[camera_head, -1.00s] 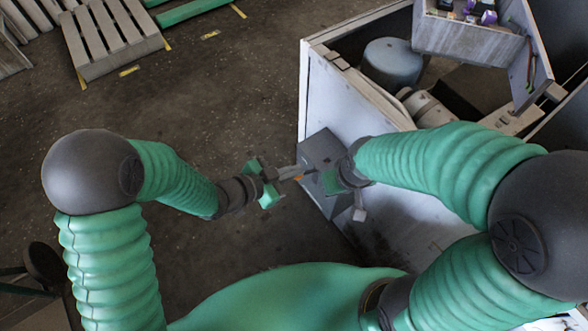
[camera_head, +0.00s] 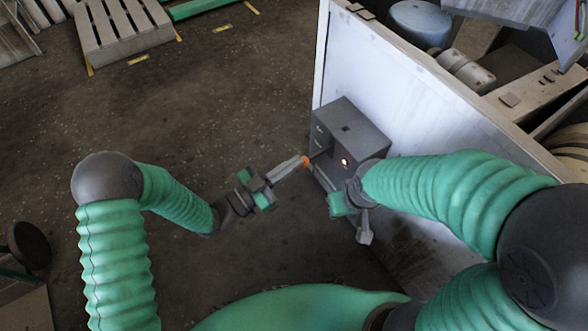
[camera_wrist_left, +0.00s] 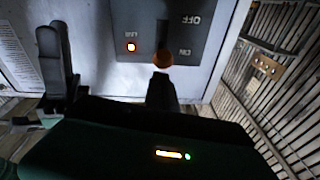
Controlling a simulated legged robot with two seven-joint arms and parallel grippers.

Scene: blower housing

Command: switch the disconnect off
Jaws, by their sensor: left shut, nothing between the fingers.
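The disconnect is a dark grey box (camera_head: 350,125) on the side of the pale blower housing. A small light glows on its front, and also in the left wrist view (camera_wrist_left: 131,47). Its lever (camera_wrist_left: 162,35) ends in an orange knob (camera_wrist_left: 163,59), level with the ON mark and below OFF in that view. My left gripper (camera_head: 302,163) is shut and empty, its fingertips at the orange knob; whether they touch it I cannot tell. My right gripper (camera_head: 364,228) hangs beside the box's lower right; its finger gap is unclear.
The pale housing (camera_head: 395,85) has an open top with a blue-grey drum (camera_head: 420,22) and other parts inside. Wooden pallets (camera_head: 118,30) lie on the floor at the upper left.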

